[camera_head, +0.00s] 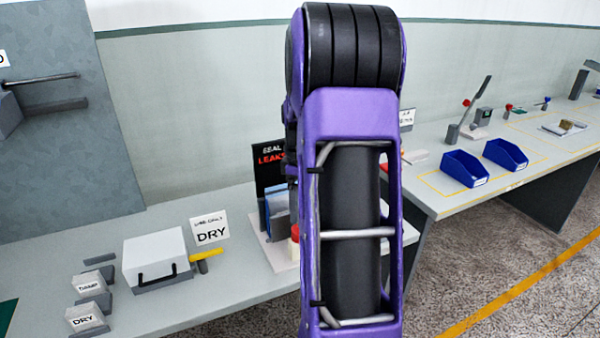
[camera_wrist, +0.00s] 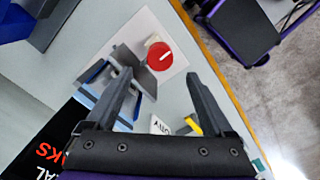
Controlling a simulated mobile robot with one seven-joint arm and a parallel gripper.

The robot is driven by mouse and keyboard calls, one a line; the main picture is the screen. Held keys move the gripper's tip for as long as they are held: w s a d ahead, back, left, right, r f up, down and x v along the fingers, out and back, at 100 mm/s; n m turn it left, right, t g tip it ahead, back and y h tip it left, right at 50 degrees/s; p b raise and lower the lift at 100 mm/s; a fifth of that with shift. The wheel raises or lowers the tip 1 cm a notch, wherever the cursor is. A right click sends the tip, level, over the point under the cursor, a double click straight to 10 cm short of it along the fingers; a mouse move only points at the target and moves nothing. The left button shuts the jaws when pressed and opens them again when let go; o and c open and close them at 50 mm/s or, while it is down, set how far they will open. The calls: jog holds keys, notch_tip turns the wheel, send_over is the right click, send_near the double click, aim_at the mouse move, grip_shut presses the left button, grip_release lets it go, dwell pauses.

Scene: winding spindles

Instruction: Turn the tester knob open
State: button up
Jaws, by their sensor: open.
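The tester's red round knob (camera_wrist: 159,56) with a white pointer line shows in the wrist view, on a pale base plate (camera_wrist: 165,26). Grey and blue tester parts (camera_wrist: 100,72) stand to its left. My gripper (camera_wrist: 160,75) is open and empty. Its two fingers point toward the tester, with the knob just beyond and between the tips; I see no contact. In the head view my purple arm hides the gripper and most of the tester; a bit of the red knob (camera_head: 295,233) and the pale base (camera_head: 272,247) show at the arm's left edge.
A black SEAL LEAKS sign (camera_head: 268,165) stands behind the tester. A white box with a black handle (camera_head: 155,257), a yellow lever (camera_head: 205,254) and a DRY card (camera_head: 210,232) stand to the left. Blue bins (camera_head: 464,168) sit on the right bench.

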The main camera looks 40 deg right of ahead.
notch_tip(320, 180, up, 9)
jog(key=shift+p, duration=0.4)
jog(key=shift+f, duration=0.1)
